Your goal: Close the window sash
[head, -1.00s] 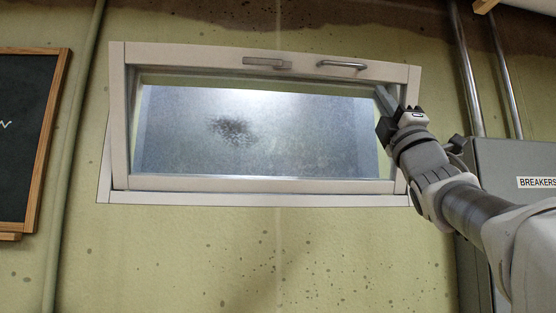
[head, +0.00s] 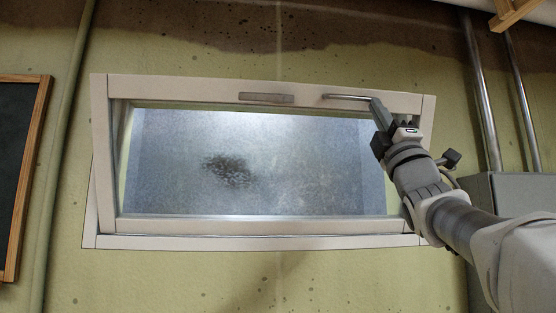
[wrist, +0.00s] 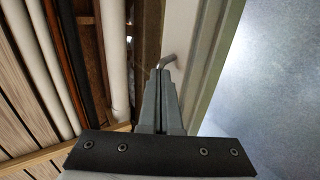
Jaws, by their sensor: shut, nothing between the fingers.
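The window sash (head: 165,88) is a white frame around a frosted pane (head: 300,165) with a dark smudge. Its top edge stands out from the wall, tilted inward, while its bottom stays near the fixed outer frame (head: 250,243). On the top rail are a flat grey plate (head: 267,99) and a metal bar handle (head: 345,97). My gripper (head: 377,106) is shut and empty at the handle's right end.
A grey breaker box (head: 510,190) and metal pipes (head: 480,85) are close on the right of my arm. A chalkboard (head: 18,170) hangs at the left. Wooden beams and pipes overhead (wrist: 85,60) show in the wrist view. The wall below the window is clear.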

